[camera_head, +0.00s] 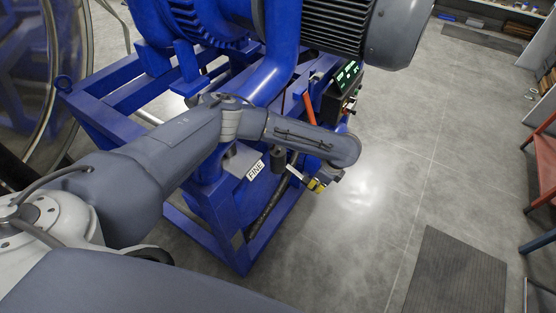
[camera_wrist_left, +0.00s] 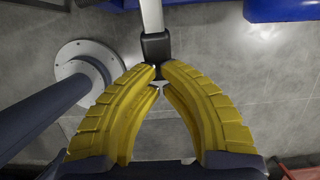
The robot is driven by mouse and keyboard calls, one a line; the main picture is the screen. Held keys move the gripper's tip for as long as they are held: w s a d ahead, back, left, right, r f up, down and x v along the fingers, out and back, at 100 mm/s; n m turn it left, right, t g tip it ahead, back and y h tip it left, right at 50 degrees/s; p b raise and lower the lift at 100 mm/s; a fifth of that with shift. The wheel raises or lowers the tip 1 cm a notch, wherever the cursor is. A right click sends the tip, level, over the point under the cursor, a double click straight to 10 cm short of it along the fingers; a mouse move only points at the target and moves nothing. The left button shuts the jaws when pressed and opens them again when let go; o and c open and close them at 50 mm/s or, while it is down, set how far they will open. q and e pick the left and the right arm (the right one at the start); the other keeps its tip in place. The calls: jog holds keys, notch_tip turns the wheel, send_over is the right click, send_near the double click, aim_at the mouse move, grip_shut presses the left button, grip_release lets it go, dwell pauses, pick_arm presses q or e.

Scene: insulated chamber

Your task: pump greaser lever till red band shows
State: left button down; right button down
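My left gripper (camera_head: 318,185) has yellow fingers and hangs beside the blue machine frame (camera_head: 225,215), past the end of my arm. In the left wrist view the curved fingers (camera_wrist_left: 158,72) come together at the tips on the black end of a pale straight bar, which looks like the greaser lever (camera_wrist_left: 152,20). The black grip (camera_wrist_left: 156,46) sits between and just beyond the fingertips. In the head view my forearm and wrist cover most of the lever and the greaser body. No red band can be made out. My right gripper is not in view.
A control box with green displays (camera_head: 347,73) and an orange handle (camera_head: 309,108) stand behind my wrist. A plate marked "FINE" (camera_head: 255,170) is beside it. A large dark motor (camera_head: 340,25) is above. Grey floor (camera_head: 365,225) is open to the right, with a dark mat (camera_head: 455,275).

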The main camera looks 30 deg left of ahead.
pick_arm(q)
jog(key=shift+v, duration=2.9)
jog(key=shift+f, duration=0.1)
jog(key=shift+x, duration=3.5)
jog(key=v, duration=0.7)
